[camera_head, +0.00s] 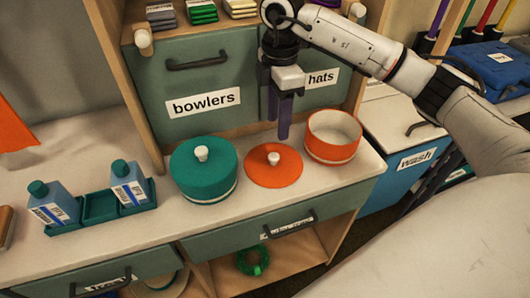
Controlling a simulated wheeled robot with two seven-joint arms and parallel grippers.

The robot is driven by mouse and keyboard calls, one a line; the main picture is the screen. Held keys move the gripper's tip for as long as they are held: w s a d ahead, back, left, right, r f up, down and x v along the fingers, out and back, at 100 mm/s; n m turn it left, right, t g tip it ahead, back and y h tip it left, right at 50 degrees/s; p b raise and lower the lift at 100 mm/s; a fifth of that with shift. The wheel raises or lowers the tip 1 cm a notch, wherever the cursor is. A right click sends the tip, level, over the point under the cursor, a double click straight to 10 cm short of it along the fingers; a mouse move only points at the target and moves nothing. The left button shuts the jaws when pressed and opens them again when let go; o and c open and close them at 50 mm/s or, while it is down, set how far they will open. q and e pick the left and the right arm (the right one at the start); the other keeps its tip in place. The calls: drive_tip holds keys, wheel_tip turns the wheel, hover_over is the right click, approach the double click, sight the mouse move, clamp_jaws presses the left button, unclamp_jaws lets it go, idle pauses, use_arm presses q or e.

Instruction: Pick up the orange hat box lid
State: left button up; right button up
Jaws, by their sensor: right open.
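The orange hat box lid (265,174) lies flat on the counter with its white knob upward. The open orange hat box (334,139) stands just to its right, its white inside showing. A teal hat box (203,178) with its lid on stands to the left of the orange lid. My right gripper (277,133) points down above and behind the orange lid, open and empty, in front of the cabinet doors. It appears apart from the lid. My left gripper is not in view.
A teal tray (101,207) with two blue bottles stands on the counter at left. Cabinet doors labelled bowlers (202,90) and hats rise behind. The counter's front edge lies above drawers (250,240). A blue wash bin (390,180) stands at right.

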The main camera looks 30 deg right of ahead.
sight(274, 156)
drive_tip(key=f, duration=0.1)
drive_tip(key=s+f, duration=0.1)
drive_tip(key=f, duration=0.1)
drive_tip(key=shift+f, duration=0.15)
drive_tip(key=shift+w+a+f+p, duration=0.1)
drive_tip(key=shift+a+f+p, duration=0.1)
drive_tip(key=shift+f, duration=0.8)
drive_tip(key=shift+a+f+p, duration=0.15)
drive_tip(key=shift+a+f, duration=0.05)
drive_tip(key=shift+f, duration=0.85)
drive_tip(key=shift+w+a+f+p, duration=0.1)
drive_tip(key=shift+a+f+p, duration=0.1)
drive_tip(key=shift+f, duration=0.8)
clamp_jaws()
